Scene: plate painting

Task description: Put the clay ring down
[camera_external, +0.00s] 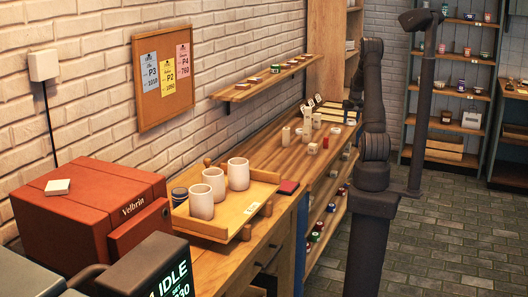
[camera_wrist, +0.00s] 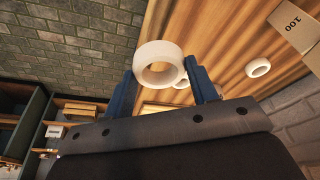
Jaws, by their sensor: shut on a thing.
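In the wrist view my gripper (camera_wrist: 163,76) has its two blue fingers on either side of a pale clay ring (camera_wrist: 152,50). It is shut on this ring and holds it with the hole facing the camera. The wooden bench top (camera_wrist: 220,35) shows beyond the ring. I cannot tell the exact gap between ring and bench. In the external view my gripper is at the far part of the bench, largely hidden by my arm, and the held ring cannot be made out.
A second pale ring (camera_wrist: 258,67) lies on the bench, and part of another (camera_wrist: 184,82) shows behind the held ring. A card marked 100 (camera_wrist: 293,24) is nearby. Pale cylinders (camera_external: 307,122) stand on the far bench. A wooden tray (camera_external: 238,221) holds three cups nearer.

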